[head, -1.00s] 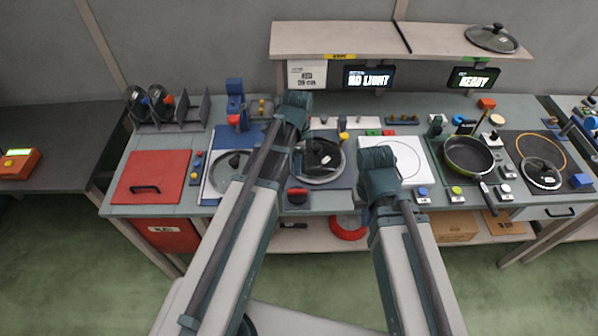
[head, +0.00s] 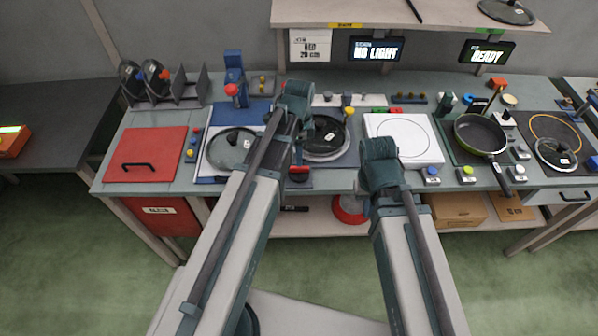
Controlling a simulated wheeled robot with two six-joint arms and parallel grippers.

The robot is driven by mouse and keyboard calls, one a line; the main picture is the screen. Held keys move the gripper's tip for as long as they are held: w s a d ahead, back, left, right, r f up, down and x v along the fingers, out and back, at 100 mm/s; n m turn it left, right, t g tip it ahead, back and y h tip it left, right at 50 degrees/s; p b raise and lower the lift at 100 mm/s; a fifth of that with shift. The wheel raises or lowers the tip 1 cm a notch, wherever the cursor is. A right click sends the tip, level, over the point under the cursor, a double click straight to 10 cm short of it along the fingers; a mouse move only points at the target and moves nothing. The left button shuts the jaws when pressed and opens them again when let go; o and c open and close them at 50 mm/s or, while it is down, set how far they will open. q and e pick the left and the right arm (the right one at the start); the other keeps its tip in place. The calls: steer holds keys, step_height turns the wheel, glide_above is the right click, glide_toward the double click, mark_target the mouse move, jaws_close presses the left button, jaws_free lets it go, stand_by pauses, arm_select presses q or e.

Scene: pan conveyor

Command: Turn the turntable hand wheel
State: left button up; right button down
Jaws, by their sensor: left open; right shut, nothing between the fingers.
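The turntable (head: 343,150) is a round plate on the bench, left of centre. A dark glass lid (head: 326,132) lies on it, and my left arm covers its left side. A small red-topped black knob (head: 299,174) sits at the bench's front edge, just below the turntable. A red ring shaped like a wheel (head: 347,209) is under the bench top, partly behind my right arm. I cannot tell for sure which one is the hand wheel. My two arms reach up from the bottom. Both grippers are hidden behind my own arm links.
Left of the turntable are a pan lid on a plate (head: 210,160) and a red panel (head: 170,145). To the right are a white square plate (head: 428,155) and a frying pan (head: 480,136). Cardboard boxes (head: 458,208) stand on the lower shelf. Green floor lies in front.

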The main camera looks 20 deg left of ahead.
mark_target(299, 171)
arm_select(q)
step_height(299, 171, down, 6)
steer(key=b, duration=0.5)
jaws_close()
